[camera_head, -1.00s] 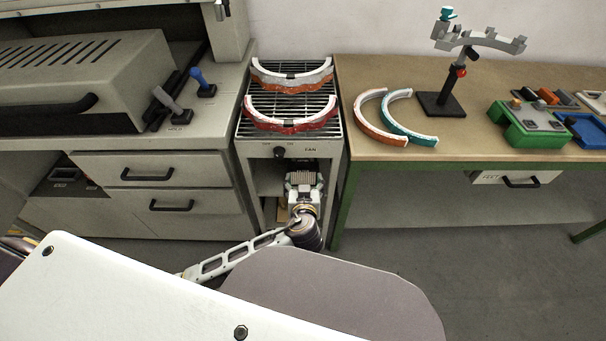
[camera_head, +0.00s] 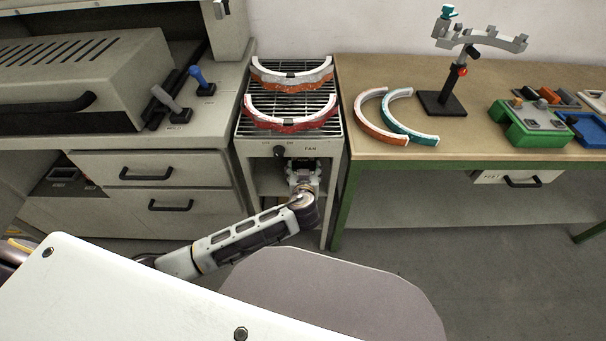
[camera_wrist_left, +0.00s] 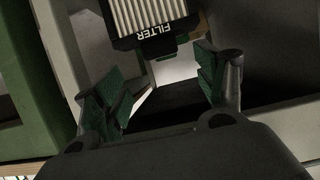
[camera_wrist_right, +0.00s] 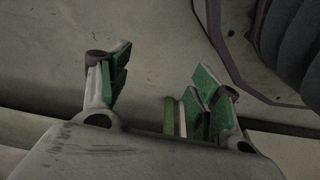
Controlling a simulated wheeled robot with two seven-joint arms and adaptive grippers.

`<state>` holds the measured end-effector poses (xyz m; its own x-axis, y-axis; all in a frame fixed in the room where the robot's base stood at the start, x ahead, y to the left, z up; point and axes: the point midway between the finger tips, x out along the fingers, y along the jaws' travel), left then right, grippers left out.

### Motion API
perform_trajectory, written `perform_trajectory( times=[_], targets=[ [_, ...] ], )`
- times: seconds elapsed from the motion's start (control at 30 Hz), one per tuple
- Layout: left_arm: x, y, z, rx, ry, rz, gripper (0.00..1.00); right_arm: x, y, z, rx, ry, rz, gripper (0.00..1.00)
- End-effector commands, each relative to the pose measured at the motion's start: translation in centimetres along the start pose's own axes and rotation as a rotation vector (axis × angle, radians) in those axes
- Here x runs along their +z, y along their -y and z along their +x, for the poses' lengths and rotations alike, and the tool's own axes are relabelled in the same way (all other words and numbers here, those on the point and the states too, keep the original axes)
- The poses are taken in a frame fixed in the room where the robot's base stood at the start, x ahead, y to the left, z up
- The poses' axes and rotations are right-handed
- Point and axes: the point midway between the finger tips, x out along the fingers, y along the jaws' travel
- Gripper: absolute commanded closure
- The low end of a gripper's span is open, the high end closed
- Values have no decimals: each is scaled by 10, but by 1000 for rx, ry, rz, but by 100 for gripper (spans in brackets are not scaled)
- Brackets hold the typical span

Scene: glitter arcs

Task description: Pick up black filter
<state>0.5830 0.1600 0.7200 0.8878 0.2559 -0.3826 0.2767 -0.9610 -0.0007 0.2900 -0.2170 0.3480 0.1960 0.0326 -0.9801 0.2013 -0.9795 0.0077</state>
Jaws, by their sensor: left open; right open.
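The black filter (camera_wrist_left: 148,20) shows at the top of the left wrist view, a black frame with pale pleats, the word FILTER and a small tab. My left gripper (camera_wrist_left: 160,90) is open and empty, with the filter ahead of its fingertips and apart from them. In the head view my left gripper (camera_head: 302,172) reaches into the opening under the grill cart, and the filter is too dark and covered there to make out. My right gripper (camera_wrist_right: 155,95) is open and empty over the grey floor in the right wrist view.
The cart's grill top (camera_head: 291,100) holds white, orange and red arcs. Its frame stands close around my left gripper. A workbench (camera_head: 465,150) at right carries arcs, a stand and a green box (camera_head: 530,125). Grey drawers (camera_head: 150,190) stand at left. Floor in front is clear.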

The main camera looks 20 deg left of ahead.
Motion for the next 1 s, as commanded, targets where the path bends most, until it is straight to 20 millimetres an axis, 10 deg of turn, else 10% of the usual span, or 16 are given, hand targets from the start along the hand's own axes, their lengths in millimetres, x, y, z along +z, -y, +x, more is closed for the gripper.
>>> perform_trajectory(
  times=[1.0],
  targets=[
    [2, 3, 42, 0, -1, 1, 29, -4, 4, -11, -6, 11, -1, 36]
  ],
)
